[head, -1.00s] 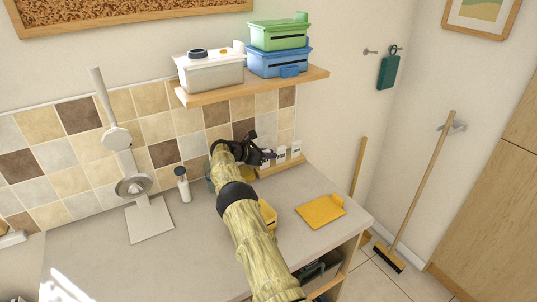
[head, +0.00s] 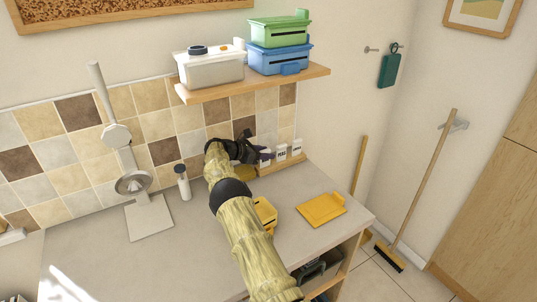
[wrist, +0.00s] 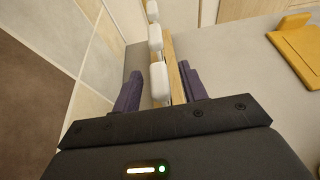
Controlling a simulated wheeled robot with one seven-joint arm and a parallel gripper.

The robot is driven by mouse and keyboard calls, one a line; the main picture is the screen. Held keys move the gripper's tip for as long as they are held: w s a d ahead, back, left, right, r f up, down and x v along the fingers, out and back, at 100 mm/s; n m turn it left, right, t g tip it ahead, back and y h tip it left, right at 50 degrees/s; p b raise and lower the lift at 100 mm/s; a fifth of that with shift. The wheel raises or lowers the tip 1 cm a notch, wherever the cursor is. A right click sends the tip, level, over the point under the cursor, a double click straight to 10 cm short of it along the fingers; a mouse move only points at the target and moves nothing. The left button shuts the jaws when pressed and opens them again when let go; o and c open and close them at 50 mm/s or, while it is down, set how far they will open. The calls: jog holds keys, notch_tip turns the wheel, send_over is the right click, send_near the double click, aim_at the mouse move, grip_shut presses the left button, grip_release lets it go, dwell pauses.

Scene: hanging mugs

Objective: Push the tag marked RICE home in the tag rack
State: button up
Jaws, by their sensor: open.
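The wooden tag rack (head: 285,165) stands at the back right of the counter, against the tiled wall. It bears a row of white tags, with the far tag (head: 297,147) and middle tag (head: 281,153) clearest in the head view. Their dark lettering is too small for me to tell which is RICE. My gripper (head: 264,155) is at the left end of the row. In the wrist view my gripper (wrist: 161,69) is open, its purple fingers on either side of the nearest tag (wrist: 159,84), with gaps. The rack's wooden strip (wrist: 173,65) runs beside the tags.
The tiled wall (wrist: 45,65) is close on the left of my gripper. A yellow board (head: 321,209) lies at the counter's right, and a yellow container (head: 266,214) is partly behind my arm. A shelf (head: 255,84) with boxes hangs above. The counter's front middle is clear.

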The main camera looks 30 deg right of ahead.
jog(key=b+v, duration=0.2)
jog(key=v, duration=1.3)
jog(key=s+a+m+y+p, duration=0.1)
jog(key=s+a+m+y, duration=0.3)
jog(key=s, duration=0.9)
jog(key=s+a+m+t+y+p, duration=0.1)
jog(key=s+a+m+y, duration=0.3)
jog(key=s+m, duration=0.4)
jog(key=s+a+m+t+y+p, duration=0.1)
jog(key=s+a+m+y, duration=0.4)
jog(key=s, duration=1.4)
jog(key=shift+s+m, duration=0.25)
jog(key=shift+m, duration=0.45)
